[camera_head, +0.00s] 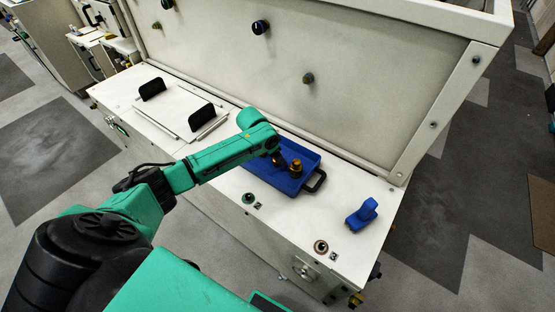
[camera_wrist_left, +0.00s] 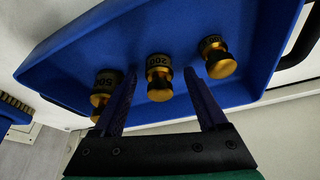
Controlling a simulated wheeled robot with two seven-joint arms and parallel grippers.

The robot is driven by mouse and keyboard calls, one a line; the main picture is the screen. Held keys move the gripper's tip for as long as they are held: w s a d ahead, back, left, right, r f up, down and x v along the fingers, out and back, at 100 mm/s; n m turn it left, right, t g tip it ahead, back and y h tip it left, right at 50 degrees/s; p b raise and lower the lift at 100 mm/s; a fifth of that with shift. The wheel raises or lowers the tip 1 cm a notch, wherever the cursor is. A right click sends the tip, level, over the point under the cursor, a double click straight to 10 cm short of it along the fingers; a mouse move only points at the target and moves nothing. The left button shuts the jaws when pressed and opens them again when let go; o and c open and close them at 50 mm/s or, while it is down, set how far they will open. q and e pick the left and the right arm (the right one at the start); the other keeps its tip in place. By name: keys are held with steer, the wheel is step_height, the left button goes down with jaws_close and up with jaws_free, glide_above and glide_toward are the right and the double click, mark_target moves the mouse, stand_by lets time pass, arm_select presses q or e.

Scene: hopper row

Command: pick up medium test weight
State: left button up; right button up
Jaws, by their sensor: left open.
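The medium test weight (camera_wrist_left: 159,78) is a brass knobbed weight with a dark band marked 200. It is the middle one of three in a blue tray (camera_head: 258,172); the tray fills much of the left wrist view (camera_wrist_left: 110,45). My left gripper (camera_wrist_left: 161,80) is open, and in that view the weight shows between its fingertips, not gripped. I cannot tell how far the fingers are from it. In the head view my left wrist hides the fingers and part of the tray. My right gripper is not in view.
A larger weight marked 500 (camera_wrist_left: 103,88) is close beside the left finger in the wrist view. A smaller weight (camera_wrist_left: 216,56) is right of the right finger. A blue object (camera_head: 362,213) stands on the white bench top (camera_head: 300,225). An upright panel (camera_head: 330,85) rises behind.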

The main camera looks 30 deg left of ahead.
arm_select(q)
steer(key=shift+r, duration=0.1)
jaws_close()
